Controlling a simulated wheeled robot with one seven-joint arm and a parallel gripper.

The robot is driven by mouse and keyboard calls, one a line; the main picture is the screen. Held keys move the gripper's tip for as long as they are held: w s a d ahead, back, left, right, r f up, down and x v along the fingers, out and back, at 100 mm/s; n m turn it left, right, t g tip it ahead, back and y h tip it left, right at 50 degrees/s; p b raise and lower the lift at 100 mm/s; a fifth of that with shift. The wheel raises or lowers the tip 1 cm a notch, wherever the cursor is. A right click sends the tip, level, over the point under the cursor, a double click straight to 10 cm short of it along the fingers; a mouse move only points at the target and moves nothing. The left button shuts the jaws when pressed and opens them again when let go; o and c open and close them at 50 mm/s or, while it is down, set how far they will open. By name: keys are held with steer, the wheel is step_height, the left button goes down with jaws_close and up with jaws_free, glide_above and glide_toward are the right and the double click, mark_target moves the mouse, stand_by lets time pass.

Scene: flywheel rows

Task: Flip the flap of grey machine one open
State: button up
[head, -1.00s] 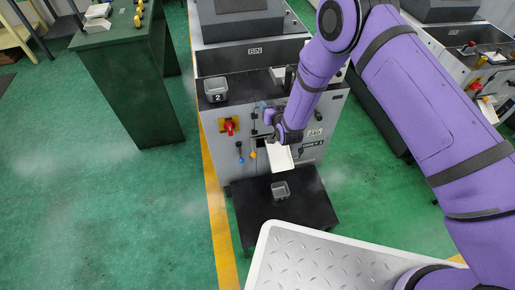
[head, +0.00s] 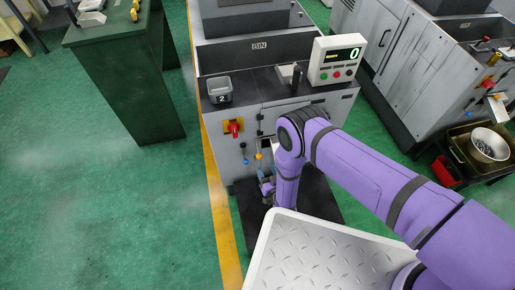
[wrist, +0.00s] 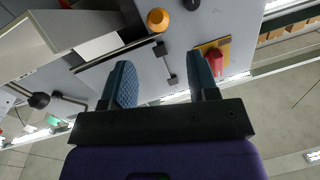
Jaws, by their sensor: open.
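The grey machine (head: 270,60) stands ahead, with a red knob (head: 234,127) and small blue and yellow knobs on its front. In the wrist view the grey front panel (wrist: 215,20) carries the red knob (wrist: 214,61), an orange knob (wrist: 158,20) and a thin dark bar on mounts (wrist: 165,62). A pale chute (wrist: 85,28) juts out at the upper left, beside a dark-edged slot. I cannot tell clearly which part is the flap or whether it is open. My gripper (wrist: 160,80) is open and empty, facing the panel. In the head view my gripper (head: 267,187) is low before the machine, partly hidden by my arm.
A green cabinet (head: 125,90) is at left. Green floor between them is clear.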

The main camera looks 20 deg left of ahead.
steer(key=x, duration=1)
steer(key=shift+w+a, duration=0.15)
steer(key=shift+w, duration=0.1)
jaws_close()
